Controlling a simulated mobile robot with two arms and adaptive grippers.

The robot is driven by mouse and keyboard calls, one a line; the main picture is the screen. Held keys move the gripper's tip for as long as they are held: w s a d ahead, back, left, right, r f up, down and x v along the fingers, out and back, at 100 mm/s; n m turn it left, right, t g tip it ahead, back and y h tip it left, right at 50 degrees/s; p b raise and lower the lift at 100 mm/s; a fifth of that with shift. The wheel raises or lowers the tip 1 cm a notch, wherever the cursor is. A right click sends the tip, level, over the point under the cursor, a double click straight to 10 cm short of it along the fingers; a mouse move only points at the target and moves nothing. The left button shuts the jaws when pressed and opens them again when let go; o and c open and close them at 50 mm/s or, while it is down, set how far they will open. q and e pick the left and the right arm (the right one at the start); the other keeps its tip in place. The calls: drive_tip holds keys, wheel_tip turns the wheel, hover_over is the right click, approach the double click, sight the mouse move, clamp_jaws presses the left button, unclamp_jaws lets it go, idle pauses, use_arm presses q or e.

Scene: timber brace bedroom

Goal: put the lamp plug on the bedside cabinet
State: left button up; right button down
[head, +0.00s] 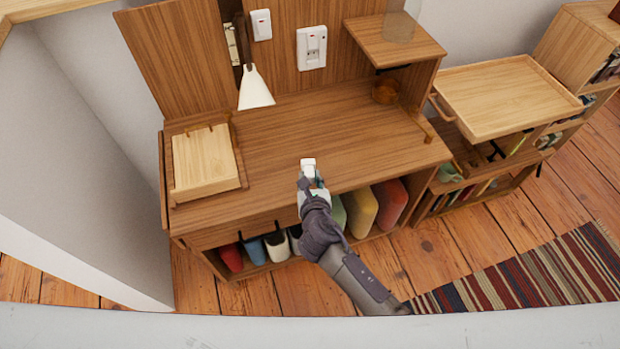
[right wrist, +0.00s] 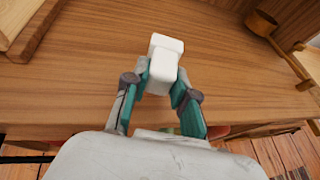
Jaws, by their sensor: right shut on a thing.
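My right gripper (head: 310,180) is shut on a small white block-shaped plug (head: 308,164). The plug also shows between the fingertips in the right wrist view (right wrist: 163,62). The gripper and plug are over the front part of the wooden cabinet top (head: 290,128). I cannot tell whether the plug touches the surface. No cord shows on the plug. A lamp with a white cone shade (head: 254,88) hangs at the back of the cabinet. My left gripper is not in view.
A white socket (head: 311,48) and switch (head: 261,24) are on the back panel. A wooden tray (head: 506,98) stands at right. The middle top is clear.

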drive_tip(key=c, duration=0.9)
unclamp_jaws()
drive_tip(key=shift+o, duration=0.2)
drive_tip(key=v, duration=1.2)
